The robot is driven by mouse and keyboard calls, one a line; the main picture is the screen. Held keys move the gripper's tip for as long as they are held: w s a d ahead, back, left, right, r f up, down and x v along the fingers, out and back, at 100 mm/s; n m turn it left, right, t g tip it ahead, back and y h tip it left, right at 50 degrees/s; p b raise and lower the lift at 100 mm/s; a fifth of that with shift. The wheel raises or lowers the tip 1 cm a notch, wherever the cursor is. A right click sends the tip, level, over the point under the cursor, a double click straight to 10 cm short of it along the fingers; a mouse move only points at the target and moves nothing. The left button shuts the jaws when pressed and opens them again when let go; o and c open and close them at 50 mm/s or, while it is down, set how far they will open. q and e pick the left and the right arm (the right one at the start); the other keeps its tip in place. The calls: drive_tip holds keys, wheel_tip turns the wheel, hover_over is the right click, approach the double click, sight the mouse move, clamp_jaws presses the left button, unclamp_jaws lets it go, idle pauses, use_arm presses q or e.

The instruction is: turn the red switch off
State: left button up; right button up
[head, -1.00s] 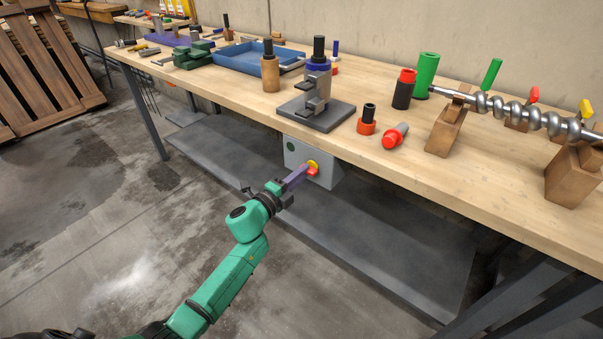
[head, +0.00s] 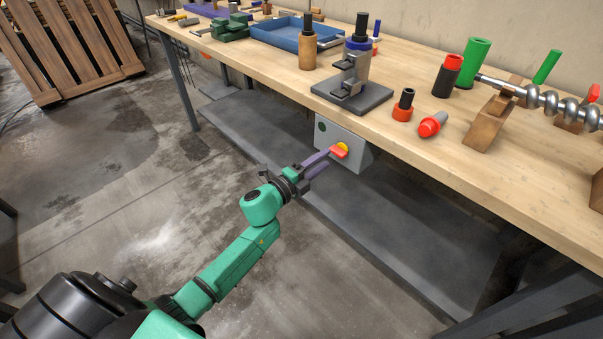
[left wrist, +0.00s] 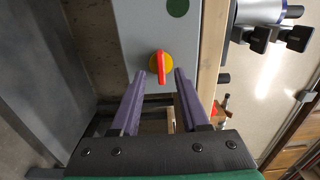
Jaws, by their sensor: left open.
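The red switch (head: 340,151) is a red handle on a yellow round base, on the front of a grey box (head: 352,156) under the table's front edge. In the left wrist view, the red switch (left wrist: 161,66) has its handle running nearly up and down the picture. My left gripper (head: 326,162) is open, with its purple fingers pointing at the switch. In the left wrist view, the left gripper (left wrist: 160,73) has one fingertip on each side of the handle, with a gap on both sides. I cannot tell how deep the fingers reach. My right gripper is not in view.
A dark green round button (head: 322,127) is on the same box. The wooden table (head: 425,150) above holds a grey stand (head: 352,92), a blue tray (head: 290,35) and a steel screw on wooden blocks. A grey lower shelf (head: 400,235) extends beneath.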

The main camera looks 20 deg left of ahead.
use_arm(q)
drive_tip(key=v, duration=1.1)
drive_tip(key=shift+d, duration=0.1)
drive_tip(key=s+a+f+n+g+y, duration=0.2)
drive_tip(key=s+f+n, duration=0.15)
drive_tip(key=f, duration=0.75)
drive_tip(key=s+a+f+n+g+y, duration=0.25)
drive_tip(key=f+n, duration=0.25)
drive_tip(key=f, duration=0.5)
drive_tip(key=s+a+f+n+g+y, duration=0.2)
drive_tip(key=s+f+n, duration=0.15)
drive_tip(key=f, duration=0.75)
drive_tip(key=s+d+f+n+g, duration=0.1)
drive_tip(key=s+f+n+g, duration=0.2)
drive_tip(key=s+f, duration=0.45)
drive_tip(key=s+d+f+n+g, duration=0.1)
drive_tip(key=s+f+n+g, duration=0.2)
drive_tip(key=s, duration=0.7)
drive_tip(key=s+d+f+n+g, duration=0.1)
drive_tip(key=s+f+n+g, duration=0.15)
drive_tip(key=s+f, duration=0.5)
wheel_tip(320, 180, up, 14)
drive_tip(key=s+p, duration=0.2)
drive_tip(key=p, duration=1)
drive_tip(key=shift+m+g+p, duration=0.3)
drive_tip(key=shift+m+p, duration=0.05)
drive_tip(key=shift+p, duration=0.05)
